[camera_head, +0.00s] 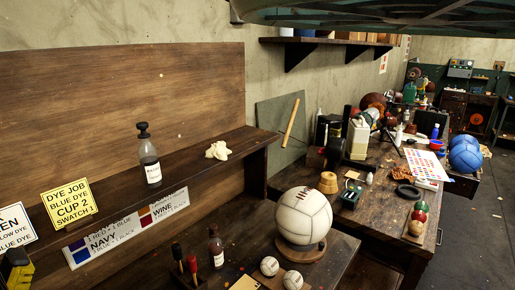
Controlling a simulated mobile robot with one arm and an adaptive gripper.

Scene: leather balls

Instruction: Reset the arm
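Neither my arm nor my gripper can be made out in the head view, so I cannot see what the gripper holds, if anything. A large white laced ball (302,216) rests on a round wooden stand on the near bench. Two small white balls (270,266) sit in front of it.
A small brown bottle (215,247) stands on the bench. A cluttered workbench (345,226) and blue balls (465,156) lie right. A dark green structure (390,12) hangs overhead. Open floor (480,240) shows right.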

